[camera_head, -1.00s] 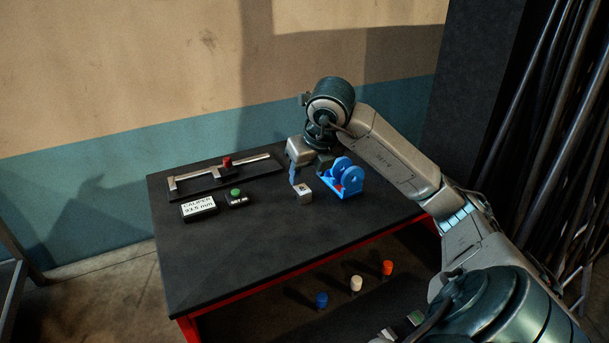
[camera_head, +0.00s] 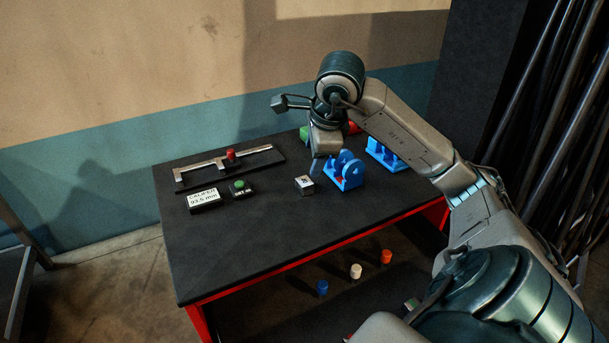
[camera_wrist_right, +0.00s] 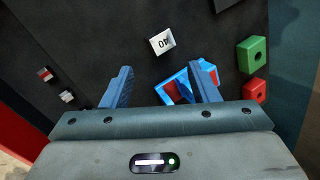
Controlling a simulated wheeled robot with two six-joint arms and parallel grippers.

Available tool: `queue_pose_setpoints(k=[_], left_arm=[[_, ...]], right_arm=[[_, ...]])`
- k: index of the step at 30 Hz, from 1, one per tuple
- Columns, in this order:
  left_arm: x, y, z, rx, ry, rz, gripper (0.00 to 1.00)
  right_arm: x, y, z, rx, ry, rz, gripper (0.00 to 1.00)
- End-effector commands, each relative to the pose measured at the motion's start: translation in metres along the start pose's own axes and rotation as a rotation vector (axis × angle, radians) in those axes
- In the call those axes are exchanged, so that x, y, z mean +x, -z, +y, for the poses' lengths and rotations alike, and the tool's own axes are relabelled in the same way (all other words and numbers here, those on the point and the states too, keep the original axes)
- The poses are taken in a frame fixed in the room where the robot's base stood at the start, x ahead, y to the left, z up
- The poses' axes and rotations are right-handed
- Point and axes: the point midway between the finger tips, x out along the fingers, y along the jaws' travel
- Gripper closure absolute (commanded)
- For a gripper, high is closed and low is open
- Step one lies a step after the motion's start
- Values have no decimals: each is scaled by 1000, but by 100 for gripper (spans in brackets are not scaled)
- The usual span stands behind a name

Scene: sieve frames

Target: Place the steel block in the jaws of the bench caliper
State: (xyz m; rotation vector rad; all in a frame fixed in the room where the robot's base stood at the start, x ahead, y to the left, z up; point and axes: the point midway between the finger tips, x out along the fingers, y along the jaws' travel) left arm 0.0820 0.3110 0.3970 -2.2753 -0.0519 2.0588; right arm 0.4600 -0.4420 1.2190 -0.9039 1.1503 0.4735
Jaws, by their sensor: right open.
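The steel block (camera_head: 304,184) is a small pale cube on the dark bench top, right of the caliper. In the wrist view the block (camera_wrist_right: 162,42) shows the mark "40" on a face. The bench caliper (camera_head: 240,157), a steel bar with a red knob on a dark base, lies at the back left with nothing between its jaws. My right gripper (camera_head: 315,168) is over the bench just behind and right of the block, partly hidden by its own wrist. In the wrist view its fingers (camera_wrist_right: 163,85) are apart and empty, the block beyond them. My left gripper is out of view.
A blue holder (camera_head: 345,172) stands close right of the block, another (camera_head: 385,153) behind it. A green block (camera_wrist_right: 251,54) and a red one (camera_wrist_right: 254,90) are farther back. A caliper readout (camera_head: 203,198) and a green-button box (camera_head: 241,189) stand front left. The front bench is clear.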

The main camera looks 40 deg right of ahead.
Motion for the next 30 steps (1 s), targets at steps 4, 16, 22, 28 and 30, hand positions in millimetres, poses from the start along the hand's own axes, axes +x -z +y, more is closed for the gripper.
queue_pose_setpoints(k=[4,16,22,28,30], left_arm=[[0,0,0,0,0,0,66],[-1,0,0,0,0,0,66],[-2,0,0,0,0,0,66],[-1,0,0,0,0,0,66],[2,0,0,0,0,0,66]], right_arm=[[2,-1,1,-352,-1,-1,45],[5,-2,4,-1321,-2,-3,45],[7,-3,5,-1712,-2,-4,45],[9,-3,5,-1891,-2,-5,45],[13,-3,6,-1906,-2,-6,45]])
